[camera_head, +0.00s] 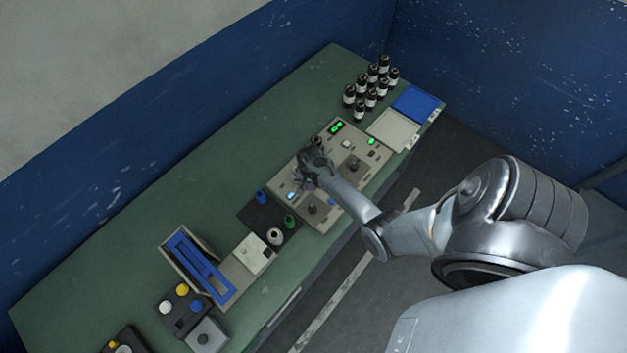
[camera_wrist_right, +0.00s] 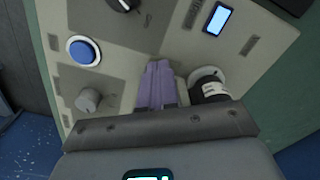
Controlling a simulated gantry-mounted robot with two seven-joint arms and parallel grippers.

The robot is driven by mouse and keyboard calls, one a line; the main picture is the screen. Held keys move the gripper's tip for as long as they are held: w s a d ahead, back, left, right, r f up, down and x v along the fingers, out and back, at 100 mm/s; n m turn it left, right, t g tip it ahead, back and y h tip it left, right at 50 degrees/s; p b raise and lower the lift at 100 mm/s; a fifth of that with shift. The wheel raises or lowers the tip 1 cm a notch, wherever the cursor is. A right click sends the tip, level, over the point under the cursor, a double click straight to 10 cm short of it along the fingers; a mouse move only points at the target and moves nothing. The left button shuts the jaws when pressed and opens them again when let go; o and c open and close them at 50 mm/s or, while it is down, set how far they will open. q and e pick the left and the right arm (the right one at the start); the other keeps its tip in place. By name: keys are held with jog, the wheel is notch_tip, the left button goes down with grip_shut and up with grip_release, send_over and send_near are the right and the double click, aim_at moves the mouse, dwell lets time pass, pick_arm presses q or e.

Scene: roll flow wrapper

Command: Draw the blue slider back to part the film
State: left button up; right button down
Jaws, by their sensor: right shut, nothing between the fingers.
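My right gripper (camera_head: 303,180) is over the beige control panel (camera_head: 318,218). In the right wrist view its purple-grey fingers (camera_wrist_right: 160,82) are together with nothing between them. A round blue button (camera_wrist_right: 83,51) lies left of the fingers on the panel. I cannot tell for sure which part is the blue slider; a blue bar-like frame (camera_head: 199,267) sits in a beige tray at the lower left of the head view, far from the gripper. No film can be made out. My left gripper is not in view.
Several dark bottles (camera_head: 371,88) stand at the table's far end, near a white tray (camera_head: 393,131) and a blue one (camera_head: 417,103). A dark plate (camera_head: 268,222) with coloured parts lies left of the panel. The green table (camera_head: 190,170) behind is clear.

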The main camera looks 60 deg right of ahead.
jog(key=shift+d, duration=0.1)
dwell(0.3)
jog(key=shift+s+d, duration=0.2)
jog(key=shift+d, duration=0.5)
jog(key=shift+s+d, duration=0.15)
jog(key=shift+d, duration=0.5)
jog(key=shift+s+d+b, duration=0.25)
jog(key=shift+d, duration=0.85)
jog(key=shift+s+d+b, duration=0.2)
jog(key=shift+s+d, duration=0.05)
jog(key=shift+d, duration=0.8)
jog(key=shift+s+d, duration=0.15)
jog(key=shift+d, duration=0.5)
jog(key=shift+s+d, duration=0.15)
jog(key=shift+d, duration=0.5)
jog(key=shift+a, duration=0.15)
jog(key=shift+w+a, duration=0.15)
jog(key=shift+a, duration=0.3)
jog(key=shift+r+p, duration=0.15)
jog(key=shift+p, duration=0.2)
